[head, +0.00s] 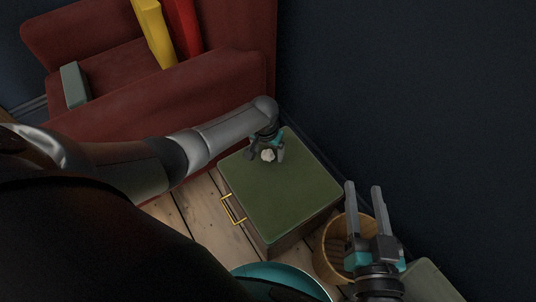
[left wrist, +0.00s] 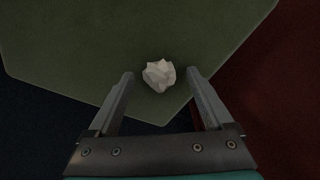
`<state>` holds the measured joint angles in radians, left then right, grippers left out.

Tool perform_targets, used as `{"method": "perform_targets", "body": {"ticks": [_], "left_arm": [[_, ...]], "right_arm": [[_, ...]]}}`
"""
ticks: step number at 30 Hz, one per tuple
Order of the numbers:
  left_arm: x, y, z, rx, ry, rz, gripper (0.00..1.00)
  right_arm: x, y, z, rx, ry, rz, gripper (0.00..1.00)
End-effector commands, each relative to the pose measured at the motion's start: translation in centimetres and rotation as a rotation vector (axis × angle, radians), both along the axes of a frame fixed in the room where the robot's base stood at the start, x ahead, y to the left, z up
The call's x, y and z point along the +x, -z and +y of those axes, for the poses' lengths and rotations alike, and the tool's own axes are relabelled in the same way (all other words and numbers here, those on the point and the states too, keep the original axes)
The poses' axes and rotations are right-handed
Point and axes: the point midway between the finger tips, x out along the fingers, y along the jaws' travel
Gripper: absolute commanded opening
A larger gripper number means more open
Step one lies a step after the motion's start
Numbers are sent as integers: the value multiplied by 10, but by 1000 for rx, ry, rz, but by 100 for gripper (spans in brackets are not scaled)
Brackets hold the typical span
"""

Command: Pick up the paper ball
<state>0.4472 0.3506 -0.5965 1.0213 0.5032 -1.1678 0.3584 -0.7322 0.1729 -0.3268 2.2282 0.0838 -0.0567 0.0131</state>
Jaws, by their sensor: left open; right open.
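A small crumpled white paper ball (head: 267,155) lies on the green top of a low cabinet (head: 280,196), near its far corner. My left gripper (head: 265,158) is over that corner, open, with its fingers close around the ball in the head view. In the left wrist view the paper ball (left wrist: 159,75) sits between the tips of the open left gripper (left wrist: 160,74), with a gap on each side. I cannot tell the height of the fingertips above the top. My right gripper (head: 364,190) is open and empty at the lower right, in front of a round wooden bin.
The wooden bin (head: 330,246) stands right of the cabinet, which has a yellow handle (head: 232,209). A red armchair (head: 150,95) holding yellow (head: 153,32), red (head: 184,27) and grey-green (head: 74,85) book-like objects is at the left. A dark wall (head: 420,100) rises behind the cabinet.

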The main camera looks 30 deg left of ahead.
Motion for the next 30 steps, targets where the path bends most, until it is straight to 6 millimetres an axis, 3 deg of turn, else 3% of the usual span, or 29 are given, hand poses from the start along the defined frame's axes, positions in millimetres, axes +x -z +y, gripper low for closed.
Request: {"method": "perform_targets", "body": {"ticks": [2,23,30], "left_arm": [[0,0,0,0,0,0,80],[0,0,0,0,0,0,2],[0,0,0,0,0,0,0]], "right_arm": [[0,0,0,0,0,1,50],[0,1,0,-1,0,3,50],[0,1,0,-2,0,4,50]]}}
